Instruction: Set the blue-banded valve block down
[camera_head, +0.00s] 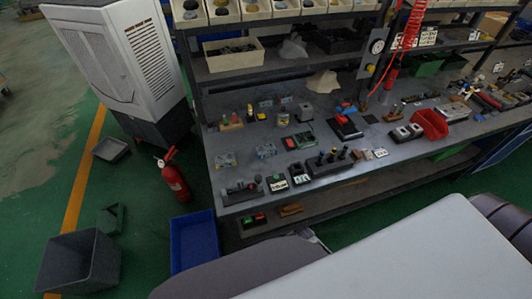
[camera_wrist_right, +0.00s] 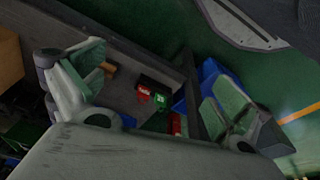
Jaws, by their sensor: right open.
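My right gripper (camera_wrist_right: 155,95) is open in the right wrist view, its two fingers wide apart with nothing between them. Beyond it are a red block (camera_wrist_right: 143,93) and a green block (camera_wrist_right: 160,99) on the bench's lower shelf. In the head view neither gripper shows. Several small blocks stand on the grey workbench (camera_head: 350,150). I cannot tell which block has a blue band.
A blue bin (camera_head: 194,240) and a red extinguisher (camera_head: 174,178) stand on the floor left of the bench. Grey bins (camera_head: 80,265) are further left. A red tray (camera_head: 430,124) sits at the right. Bare bench top lies between the blocks.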

